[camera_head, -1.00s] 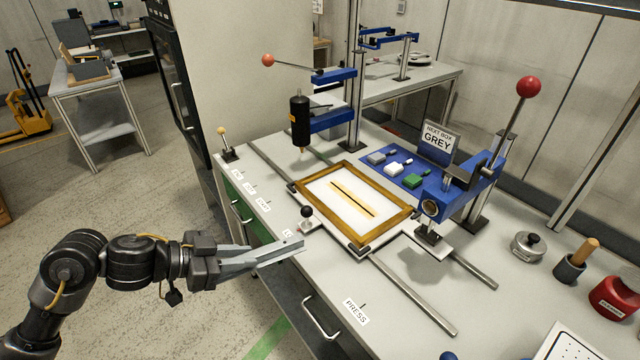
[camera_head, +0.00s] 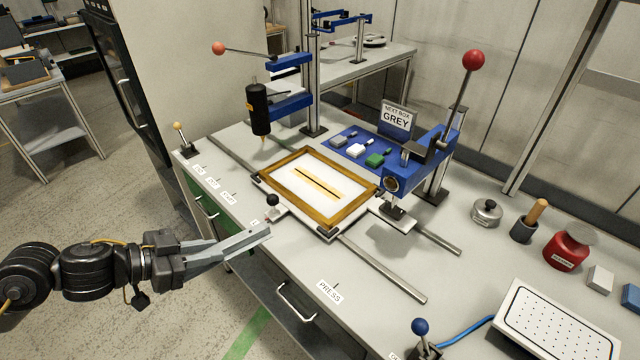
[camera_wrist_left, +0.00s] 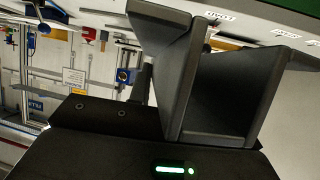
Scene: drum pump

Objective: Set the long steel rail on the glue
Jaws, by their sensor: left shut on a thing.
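My left gripper (camera_head: 182,262) is shut on a long grey steel rail (camera_head: 232,244). The rail sticks out to the right from the jaws, at the front edge of the bench and left of the frame. In the left wrist view the dark jaws (camera_wrist_left: 205,85) fill the middle, and I cannot make out the rail clearly. The glue (camera_head: 320,184) shows as a thin dark and amber strip on the white panel (camera_head: 345,199) inside a golden-brown frame (camera_head: 287,197). The rail is apart from the glue. My right gripper is not in view.
A black dispenser (camera_head: 258,110) stands over the bench behind the frame. A blue press (camera_head: 415,170) with a red-ball lever is right of it. A black-knobbed handle (camera_head: 272,202) stands between rail and frame. A pot, a red container and a perforated plate (camera_head: 560,325) are right.

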